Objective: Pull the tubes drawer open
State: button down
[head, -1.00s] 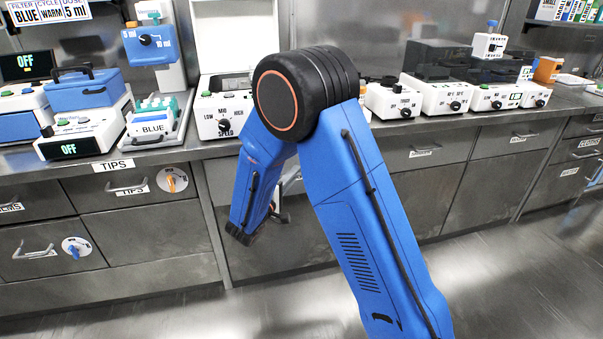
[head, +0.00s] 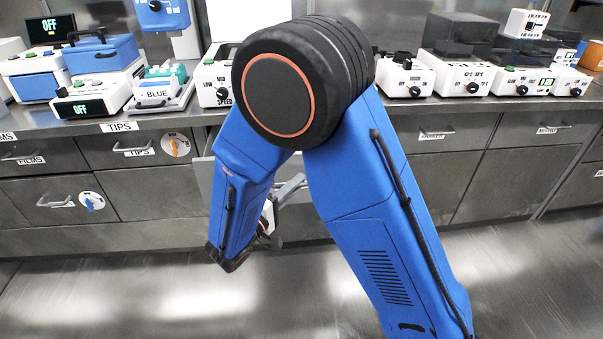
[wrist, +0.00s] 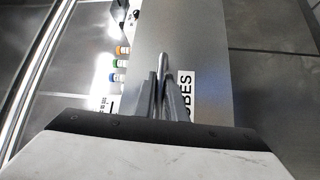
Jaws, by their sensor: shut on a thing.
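The tubes drawer stands out from the cabinet; its grey front (wrist: 205,60) carries a label (wrist: 186,92) ending in "UBES" in the wrist view. Its bar handle (wrist: 163,60) lies between the fingers of my gripper (wrist: 160,85), which is shut on it. My gripper (head: 291,188) shows only partly there.
The floor (head: 150,290) in front is clear.

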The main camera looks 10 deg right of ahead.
jog(key=shift+s, duration=2.55)
jog(key=c, duration=1.8)
grip_release()
jog(key=shift+s+a, duration=0.1)
jog(key=v, duration=1.7)
jog(key=shift+s+f, duration=0.1)
jog(key=shift+f, duration=0.05)
